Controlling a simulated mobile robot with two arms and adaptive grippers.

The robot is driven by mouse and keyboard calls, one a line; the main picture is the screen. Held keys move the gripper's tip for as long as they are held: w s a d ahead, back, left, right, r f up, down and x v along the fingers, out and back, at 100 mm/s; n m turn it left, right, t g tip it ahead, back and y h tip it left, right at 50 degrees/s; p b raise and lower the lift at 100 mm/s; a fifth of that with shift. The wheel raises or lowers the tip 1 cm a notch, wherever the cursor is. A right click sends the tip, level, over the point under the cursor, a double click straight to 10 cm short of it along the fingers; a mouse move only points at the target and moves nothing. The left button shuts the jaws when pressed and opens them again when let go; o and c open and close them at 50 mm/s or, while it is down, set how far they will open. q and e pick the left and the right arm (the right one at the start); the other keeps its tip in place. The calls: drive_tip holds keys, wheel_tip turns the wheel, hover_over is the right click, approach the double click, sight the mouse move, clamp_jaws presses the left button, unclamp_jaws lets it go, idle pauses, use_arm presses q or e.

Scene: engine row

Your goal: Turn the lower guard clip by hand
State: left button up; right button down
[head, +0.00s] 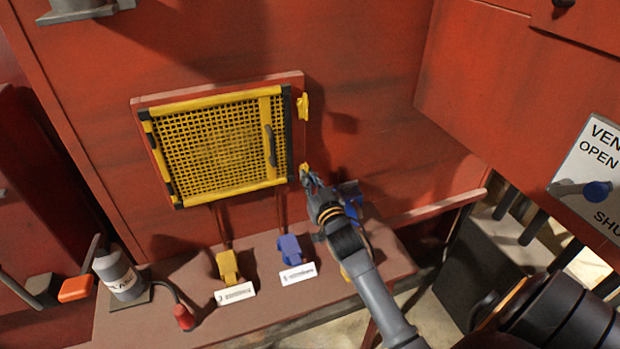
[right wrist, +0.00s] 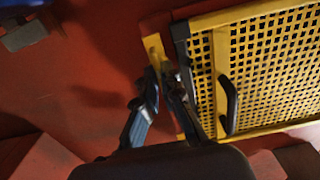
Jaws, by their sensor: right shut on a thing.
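The yellow mesh guard (head: 220,147) is mounted on the red wall, with a dark handle (head: 269,145) near its right side. The upper guard clip (head: 303,106) is yellow and stands upright beside the guard's top right corner. The lower guard clip (head: 304,168) is beside the bottom right corner, partly hidden by my right gripper (head: 309,179). In the right wrist view, my right gripper (right wrist: 161,84) is shut on the lower clip, whose yellow part (right wrist: 153,48) shows beyond the fingers, next to the guard's black corner. The clip's exact angle is hard to tell. My left gripper is not in view.
Below the guard is a brown ledge (head: 190,275) with a yellow device (head: 229,268), a blue device (head: 290,249) and a grey labelled canister (head: 118,272). A red panel (head: 520,95) juts out at the right. The wall around the upper clip is clear.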

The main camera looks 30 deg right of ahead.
drive_tip(key=shift+w+d+r, duration=0.1)
drive_tip(key=shift+d+r, duration=0.05)
drive_tip(key=shift+r, duration=0.5)
drive_tip(key=c, duration=1.5)
unclamp_jaws()
drive_tip(key=shift+w+f, duration=0.3)
drive_tip(key=shift+s+f, duration=0.15)
drive_tip(key=shift+f, duration=0.05)
drive_tip(key=v, duration=1.2)
